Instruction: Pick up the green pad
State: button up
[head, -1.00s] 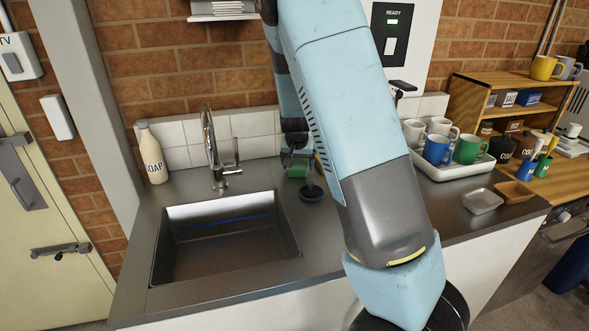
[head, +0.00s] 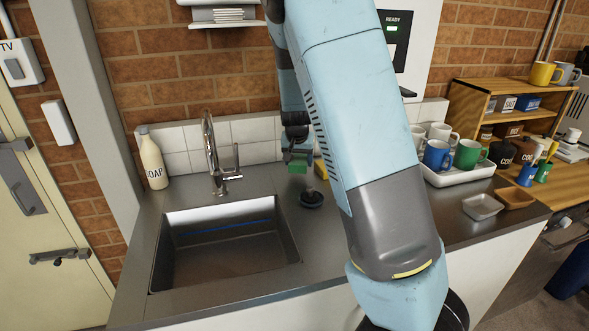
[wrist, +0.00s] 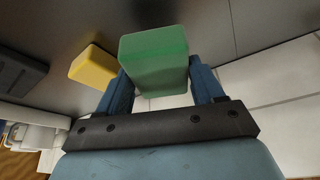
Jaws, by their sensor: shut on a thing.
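The green pad (wrist: 154,62) is a small block held between the two fingers of my gripper (wrist: 160,88) in the wrist view. In the head view the green pad (head: 298,166) shows above the counter behind the sink, just right of the faucet. My gripper (head: 298,153) is shut on it from above. The pad appears raised clear of the counter top. My arm hides part of the counter to the right of it.
A yellow block (wrist: 93,67) lies beside the pad; it shows partly behind my arm in the head view (head: 321,168). A dark round plunger-like thing (head: 312,198) stands in front. The faucet (head: 212,150) and sink (head: 225,245) are to the left. A white tray (head: 462,179) holds several mugs.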

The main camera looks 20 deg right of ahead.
aim_at(298, 160)
notch_tip(298, 160, up, 14)
jog(key=shift+r, duration=0.2)
